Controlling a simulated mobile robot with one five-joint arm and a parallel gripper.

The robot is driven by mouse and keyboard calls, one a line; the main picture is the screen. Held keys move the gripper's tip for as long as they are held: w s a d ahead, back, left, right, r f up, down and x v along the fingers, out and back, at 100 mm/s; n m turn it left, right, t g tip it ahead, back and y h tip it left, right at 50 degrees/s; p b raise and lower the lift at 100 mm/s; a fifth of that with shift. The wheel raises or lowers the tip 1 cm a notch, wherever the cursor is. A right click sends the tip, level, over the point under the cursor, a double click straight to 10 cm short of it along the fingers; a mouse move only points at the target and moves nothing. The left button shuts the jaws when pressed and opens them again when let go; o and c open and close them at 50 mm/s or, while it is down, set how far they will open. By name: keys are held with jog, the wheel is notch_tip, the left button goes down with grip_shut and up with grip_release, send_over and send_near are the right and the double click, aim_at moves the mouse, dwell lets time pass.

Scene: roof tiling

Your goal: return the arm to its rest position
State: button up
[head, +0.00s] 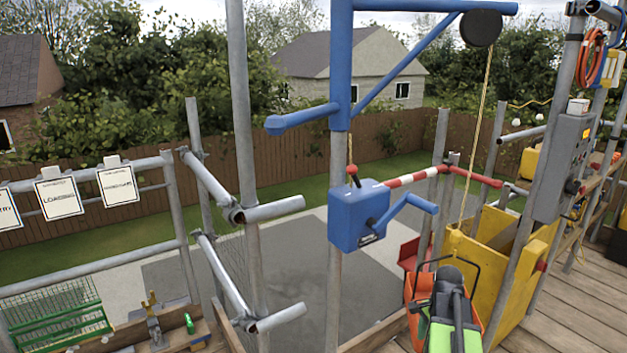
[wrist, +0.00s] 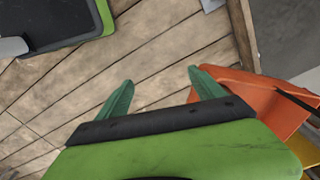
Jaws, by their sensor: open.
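My gripper (wrist: 161,90) shows in the wrist view with its two green fingers spread apart and nothing between them. It points down over wooden deck boards (wrist: 155,45). In the head view the green and black end of my arm stands at the lower right, in front of an orange container (head: 418,293) with a dark handle. The fingertips are hidden there. The orange container also shows in the wrist view (wrist: 250,98), close beside the right finger; I cannot tell whether they touch.
A yellow panelled box (head: 487,272) stands just right of the arm. A blue hoist post with a winch box (head: 357,217) stands left of it. A red-and-white bar (head: 412,178) crosses above. Scaffold poles, a grey control box (head: 562,165) and a green wire basket (head: 55,318) surround the deck.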

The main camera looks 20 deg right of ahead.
jog(key=w+a+n, duration=0.3)
jog(key=a+n, duration=0.4)
jog(key=a, duration=1)
jog(key=w+a+n, duration=0.3)
jog(key=a+n, duration=0.4)
jog(key=a, duration=1.1)
notch_tip(320, 180, up, 13)
jog(key=s+d+n+p, duration=0.1)
jog(key=n+p, duration=0.2)
jog(key=p, duration=1)
jog(key=shift+n, duration=0.4)
jog(key=shift+d+r, duration=0.1)
